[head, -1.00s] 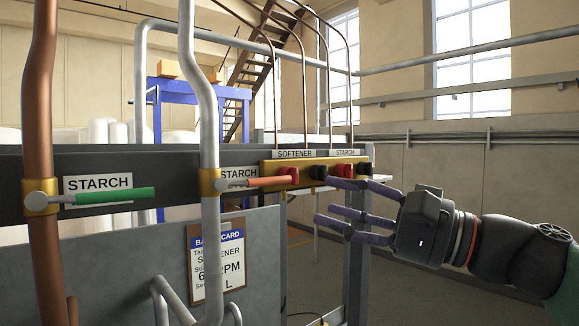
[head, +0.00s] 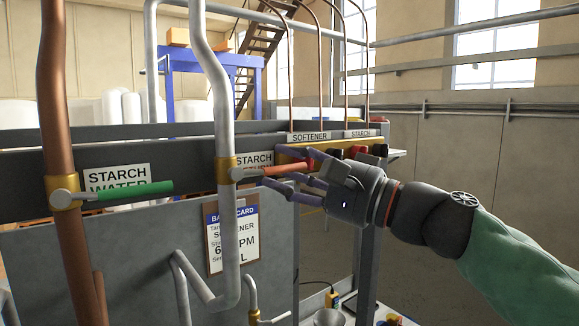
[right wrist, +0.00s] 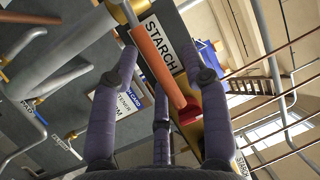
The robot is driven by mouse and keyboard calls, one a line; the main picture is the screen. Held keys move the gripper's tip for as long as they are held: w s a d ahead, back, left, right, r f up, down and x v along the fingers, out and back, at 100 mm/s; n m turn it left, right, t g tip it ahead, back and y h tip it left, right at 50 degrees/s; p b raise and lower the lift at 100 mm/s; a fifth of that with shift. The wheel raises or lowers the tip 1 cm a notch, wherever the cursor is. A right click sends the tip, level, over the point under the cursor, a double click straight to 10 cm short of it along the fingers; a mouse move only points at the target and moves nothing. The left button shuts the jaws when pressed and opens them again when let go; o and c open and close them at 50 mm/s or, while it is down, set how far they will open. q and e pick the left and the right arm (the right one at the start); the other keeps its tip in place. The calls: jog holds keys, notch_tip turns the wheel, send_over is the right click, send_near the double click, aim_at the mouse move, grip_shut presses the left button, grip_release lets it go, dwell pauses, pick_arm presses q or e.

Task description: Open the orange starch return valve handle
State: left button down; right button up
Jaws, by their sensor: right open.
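The orange starch return valve handle (head: 274,169) sticks out horizontally to the right from a brass-collared valve on the grey pipe. In the right wrist view the orange handle (right wrist: 158,52) runs lengthwise between my spread fingers. My right gripper (head: 283,171) is open, its purple fingers reaching left around the handle's right part in the head view. I cannot tell whether any finger touches it. The fingers partly hide the handle's end and the "STARCH" label's lower line. My left gripper is not in view.
A green-handled valve (head: 135,190) labelled "STARCH WATER" sits on the copper pipe (head: 55,120) at left. The grey pipe (head: 225,110) stands close by. A clipboard card (head: 232,238) hangs below. Red and black knobs line a yellow strip (head: 325,148) behind my fingers.

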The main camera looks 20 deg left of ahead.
grip_shut()
jog(key=shift+f, duration=0.1)
